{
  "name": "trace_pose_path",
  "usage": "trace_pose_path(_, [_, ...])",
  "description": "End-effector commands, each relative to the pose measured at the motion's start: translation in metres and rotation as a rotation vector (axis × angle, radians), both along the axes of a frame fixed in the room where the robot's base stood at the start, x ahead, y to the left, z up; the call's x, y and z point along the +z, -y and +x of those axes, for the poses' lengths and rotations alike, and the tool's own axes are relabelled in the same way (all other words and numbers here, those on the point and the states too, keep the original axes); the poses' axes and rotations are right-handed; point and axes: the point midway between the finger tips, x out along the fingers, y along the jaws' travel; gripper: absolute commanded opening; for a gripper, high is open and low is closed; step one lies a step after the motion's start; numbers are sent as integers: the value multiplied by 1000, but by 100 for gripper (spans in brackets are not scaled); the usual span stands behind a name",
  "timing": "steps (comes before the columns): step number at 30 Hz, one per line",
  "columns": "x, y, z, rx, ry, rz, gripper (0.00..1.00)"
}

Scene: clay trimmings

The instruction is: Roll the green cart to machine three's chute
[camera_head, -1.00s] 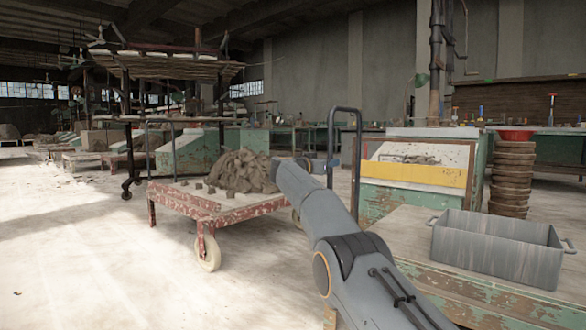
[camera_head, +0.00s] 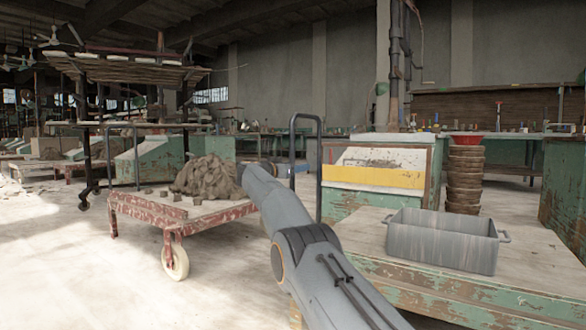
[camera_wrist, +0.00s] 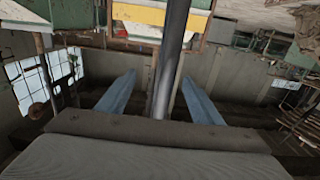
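A low cart (camera_head: 167,209) with chipped red paint and pale wheels stands left of centre in the head view. It carries a heap of grey-brown clay (camera_head: 204,176) and a few small lumps. No cart that is plainly green shows. A dark upright hoop handle (camera_head: 319,145) rises at its right end. My gripper (camera_head: 298,168) is at the hoop's left post. In the wrist view my gripper (camera_wrist: 158,76) is open, with a grey bar (camera_wrist: 172,50) between its spread fingers. A green machine (camera_head: 345,200) with a yellow-fronted chute (camera_head: 373,176) stands right of the hoop; I read no number.
A worn green table (camera_head: 480,283) with a grey metal bin (camera_head: 441,240) fills the right foreground. A stack of brown bowls (camera_head: 464,180) stands behind it. A shelf rack (camera_head: 130,70) stands at the back left. The pale floor (camera_head: 70,270) at the front left is clear.

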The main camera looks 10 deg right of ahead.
Motion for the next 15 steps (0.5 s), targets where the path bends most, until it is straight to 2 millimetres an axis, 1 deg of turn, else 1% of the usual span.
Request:
trace_pose_path(3, [2, -5, -1, 5, 1, 0, 62])
trace_pose_path(15, [5, -5, -4, 0, -1, -1, 62])
